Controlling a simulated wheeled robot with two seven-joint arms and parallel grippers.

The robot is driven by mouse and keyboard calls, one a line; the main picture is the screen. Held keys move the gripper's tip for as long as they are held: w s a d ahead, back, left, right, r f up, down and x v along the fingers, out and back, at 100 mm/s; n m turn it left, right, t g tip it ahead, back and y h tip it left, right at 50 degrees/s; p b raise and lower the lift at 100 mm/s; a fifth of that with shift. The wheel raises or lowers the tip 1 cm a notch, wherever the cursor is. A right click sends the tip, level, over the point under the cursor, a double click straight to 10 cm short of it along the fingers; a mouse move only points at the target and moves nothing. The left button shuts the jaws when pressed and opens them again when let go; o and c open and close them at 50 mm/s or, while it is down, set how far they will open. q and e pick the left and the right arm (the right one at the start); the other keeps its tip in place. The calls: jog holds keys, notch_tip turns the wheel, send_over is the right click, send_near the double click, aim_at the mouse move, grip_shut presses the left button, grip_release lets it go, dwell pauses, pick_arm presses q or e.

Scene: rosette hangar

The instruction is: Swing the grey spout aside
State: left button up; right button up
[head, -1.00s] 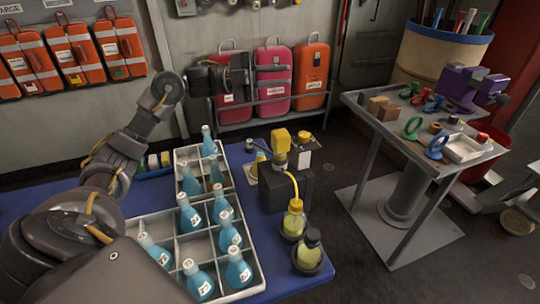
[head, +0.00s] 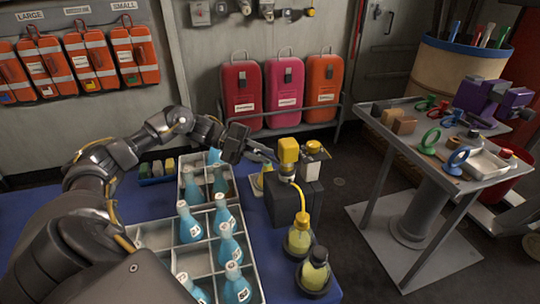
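A dispenser with a yellow head (head: 288,151) stands on a dark block (head: 283,208) on the blue table. A small grey part (head: 287,178), which may be the grey spout, shows under the head; a yellow tube (head: 301,203) curves down from there to a bottle of yellow liquid (head: 299,237). My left gripper (head: 268,153) reaches in from the left, with its fingers pointing right, just left of the yellow head. I cannot tell whether it touches the dispenser or how far its fingers are apart. My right gripper is not in view.
A grey divided crate (head: 155,233) with several blue flasks stands below my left arm. A second yellow bottle (head: 315,270) stands at the table's right edge. A grey bench (head: 400,145) with tools is at the right; suitcases (head: 285,95) stand behind.

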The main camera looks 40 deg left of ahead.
pick_arm(q)
jog(key=shift+x, duration=1.35)
grip_shut()
